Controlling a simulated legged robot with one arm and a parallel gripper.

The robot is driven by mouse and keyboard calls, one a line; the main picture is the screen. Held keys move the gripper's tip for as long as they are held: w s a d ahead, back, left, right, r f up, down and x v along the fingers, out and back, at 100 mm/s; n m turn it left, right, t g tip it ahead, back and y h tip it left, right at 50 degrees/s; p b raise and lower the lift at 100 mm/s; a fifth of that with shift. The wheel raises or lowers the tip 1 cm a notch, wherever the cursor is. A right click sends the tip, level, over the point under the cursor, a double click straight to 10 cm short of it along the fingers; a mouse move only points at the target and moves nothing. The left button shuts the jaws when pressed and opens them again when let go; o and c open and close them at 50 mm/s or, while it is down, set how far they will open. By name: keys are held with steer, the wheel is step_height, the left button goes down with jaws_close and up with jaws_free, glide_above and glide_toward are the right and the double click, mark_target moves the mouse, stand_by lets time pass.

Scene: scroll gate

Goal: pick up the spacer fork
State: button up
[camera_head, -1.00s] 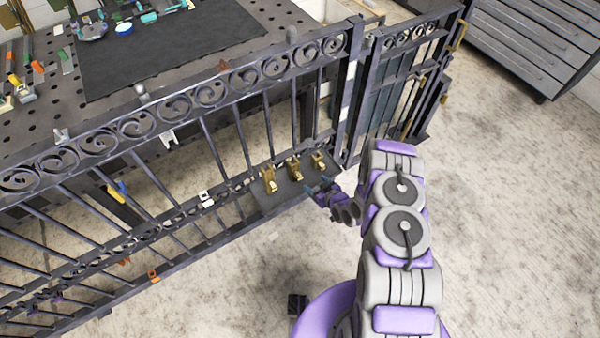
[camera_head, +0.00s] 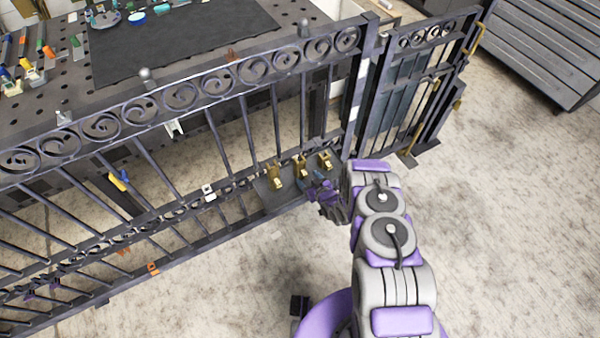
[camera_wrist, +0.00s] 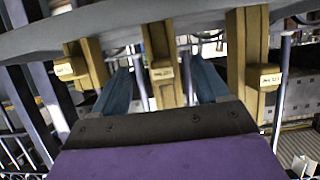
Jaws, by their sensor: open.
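Three brass-coloured forked pieces stand side by side on a small dark shelf (camera_head: 268,198) at the gate: a left one (camera_head: 277,178), a middle one (camera_head: 303,168) and a right one (camera_head: 325,160). Each carries a small pale label too small to read, so I cannot tell which is the spacer fork. My gripper (camera_head: 320,186) is close in front of them. In the wrist view my gripper (camera_wrist: 162,75) is open, its two blue fingers on either side of the middle brass piece (camera_wrist: 160,55). Whether they touch it is unclear.
The dark iron gate (camera_head: 180,98) with scrolls and bars runs across the view. A perforated workbench (camera_head: 110,110) with tools and a black mat (camera_head: 180,40) stands behind it. A grey drawer cabinet (camera_head: 550,40) is at upper right. The concrete floor at right is clear.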

mark_target(301, 171)
steer(key=shift+w+a+f, duration=0.15)
steer(key=shift+w+a, duration=0.05)
steer(key=shift+w, duration=0.25)
steer(key=b+x, duration=0.1)
steer(key=x, duration=0.1)
steer(key=b+x, duration=0.1)
steer(key=x, duration=0.1)
steer(key=shift+w+a, duration=0.1)
steer(key=shift+a, duration=0.4)
steer(key=shift+w+a+b, duration=0.2)
steer(key=shift+w+b, duration=0.1)
steer(key=shift+w, duration=0.05)
steer(key=shift+d, duration=0.1)
steer(key=shift+c, duration=0.7)
jaws_close()
